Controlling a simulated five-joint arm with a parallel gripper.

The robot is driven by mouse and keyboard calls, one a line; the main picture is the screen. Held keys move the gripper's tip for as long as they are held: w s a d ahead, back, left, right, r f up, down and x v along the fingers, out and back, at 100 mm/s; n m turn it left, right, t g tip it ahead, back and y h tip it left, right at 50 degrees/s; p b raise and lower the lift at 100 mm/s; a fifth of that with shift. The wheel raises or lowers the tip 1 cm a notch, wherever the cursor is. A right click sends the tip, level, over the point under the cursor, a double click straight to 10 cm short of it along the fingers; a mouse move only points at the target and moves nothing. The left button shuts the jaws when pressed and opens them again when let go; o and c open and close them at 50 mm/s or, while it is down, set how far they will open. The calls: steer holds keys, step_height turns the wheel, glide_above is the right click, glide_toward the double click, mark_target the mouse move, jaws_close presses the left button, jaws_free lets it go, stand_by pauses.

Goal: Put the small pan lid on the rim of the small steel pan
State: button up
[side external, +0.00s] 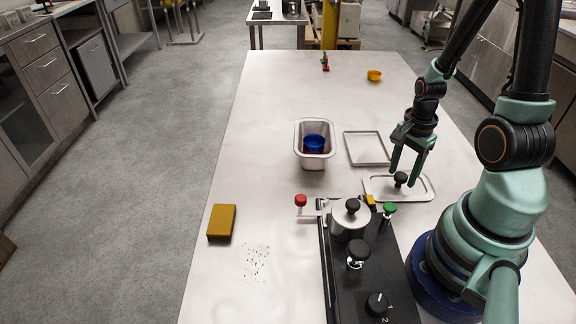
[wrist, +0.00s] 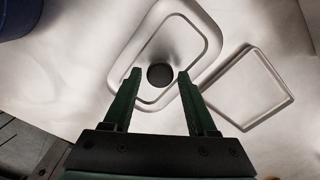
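The small pan lid (side external: 418,190), a flat rectangular steel lid with rounded corners and a black knob (side external: 401,178), lies on the table at the right. In the wrist view the lid (wrist: 207,38) lies beneath my fingers. My gripper (side external: 405,171) is open over it. In the wrist view my gripper (wrist: 158,73) has its fingertips on either side of the knob, with gaps; whether they reach down beside it is unclear. The small steel pan (side external: 299,136), a deep rectangular pan, stands uncovered to the left and farther back. A blue cup (side external: 314,143) is inside it.
A thin rectangular steel frame or tray (side external: 348,148) lies between pan and lid. A black appliance (side external: 335,284) with a round steel pot (side external: 348,226) and knobs stands in front. A mustard block (side external: 221,222) lies left. The table's middle left is clear.

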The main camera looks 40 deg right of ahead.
mark_target(402, 174)
jaws_close()
steer(key=shift+r, duration=0.1)
step_height(402, 174, up, 18)
steer(key=r, duration=0.1)
steer(key=w+a+f+n, duration=0.3)
steer(key=w+a+n, duration=1.1)
steer(key=n, duration=0.6)
steer(key=w+d+f+m, duration=0.2)
steer(key=w+d, duration=0.6)
steer(key=w, duration=0.1)
steer(key=shift+w+d+f, duration=0.1)
steer(key=shift+f, duration=1.65)
steer(key=shift+w+d+f, duration=0.1)
steer(key=shift+f, duration=1.6)
